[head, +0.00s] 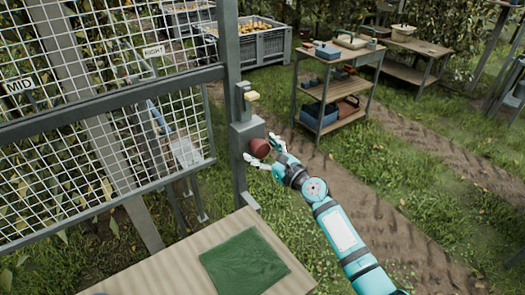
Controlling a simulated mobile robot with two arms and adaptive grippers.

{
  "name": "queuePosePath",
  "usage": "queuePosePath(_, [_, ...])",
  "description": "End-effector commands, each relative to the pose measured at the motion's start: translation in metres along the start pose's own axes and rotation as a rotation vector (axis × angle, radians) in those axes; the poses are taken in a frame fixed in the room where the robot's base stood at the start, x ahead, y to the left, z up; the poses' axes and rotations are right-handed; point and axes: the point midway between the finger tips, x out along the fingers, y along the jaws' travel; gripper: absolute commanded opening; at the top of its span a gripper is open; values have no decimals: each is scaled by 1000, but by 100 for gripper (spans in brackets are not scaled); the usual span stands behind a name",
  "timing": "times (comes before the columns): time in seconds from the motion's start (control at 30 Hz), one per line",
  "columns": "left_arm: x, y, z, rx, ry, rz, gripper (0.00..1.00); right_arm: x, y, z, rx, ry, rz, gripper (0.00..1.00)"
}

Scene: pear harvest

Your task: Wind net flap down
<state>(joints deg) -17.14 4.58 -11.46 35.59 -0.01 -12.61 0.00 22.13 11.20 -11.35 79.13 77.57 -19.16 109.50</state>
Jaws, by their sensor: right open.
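A white mesh net panel in a grey frame (118,96) fills the left side of the head view. Its lower edge slants down at the left. A grey box (240,136) is fixed to the upright post, with a dark red round knob (260,148) on its right face. A small yellowish piece (252,96) sits above the box. My right gripper (263,153) is open, its pale fingers above and below the knob. I cannot tell whether they touch it. My left gripper is not in view.
A wooden bench top (160,262) with a green mat (244,262) lies in front. A shelf table (341,84) with boxes stands behind, near a grey crate of pears (252,45). Signs reading MID (19,86) and RIGHT (153,51) hang on the mesh. Grass and a dirt track lie open at right.

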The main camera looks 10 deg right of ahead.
Motion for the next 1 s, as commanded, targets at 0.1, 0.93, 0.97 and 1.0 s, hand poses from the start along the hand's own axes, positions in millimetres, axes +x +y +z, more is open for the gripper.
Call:
queuePosePath(0.1, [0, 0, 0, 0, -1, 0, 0, 0, 0, 0, 0, 0, 0, 70])
queuePosePath(0.93, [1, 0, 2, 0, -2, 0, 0, 0, 0, 0, -113, 7, 3, 21])
queuePosePath(0.97, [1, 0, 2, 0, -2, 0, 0, 0, 0, 0, -132, 9, 3, 21])
queuePosePath(1.0, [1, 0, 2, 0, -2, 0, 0, 0, 0, 0, -161, 10, 3, 21])
